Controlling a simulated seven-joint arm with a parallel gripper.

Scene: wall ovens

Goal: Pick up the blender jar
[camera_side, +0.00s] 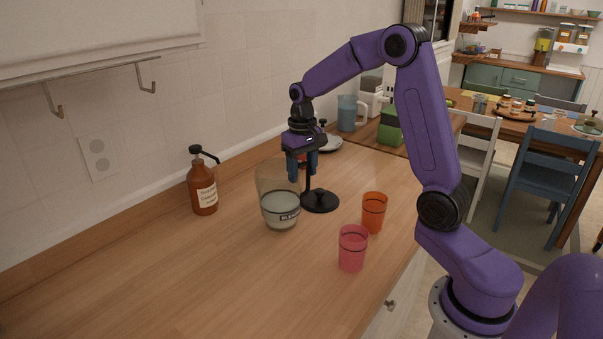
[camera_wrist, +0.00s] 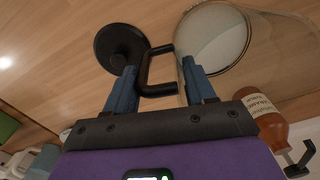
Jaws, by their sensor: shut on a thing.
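The blender jar (camera_side: 278,205) is a clear, smoky container with a dark label band, upright at the middle of the wooden counter. In the wrist view, its round body (camera_wrist: 215,40) is at the upper right and its black handle (camera_wrist: 150,75) points toward the left. My gripper (camera_side: 303,164) is at the jar's upper right side in the side view. In the wrist view, my gripper (camera_wrist: 157,66) has its two blue fingers on either side of the handle, shut on it. The jar's base appears to rest on the counter; any small gap cannot be told.
An orange cup (camera_side: 374,212) and a pink cup (camera_side: 353,248) stand to the right front. A brown syrup bottle (camera_side: 203,190) stands left near the wall. The front-left counter is clear.

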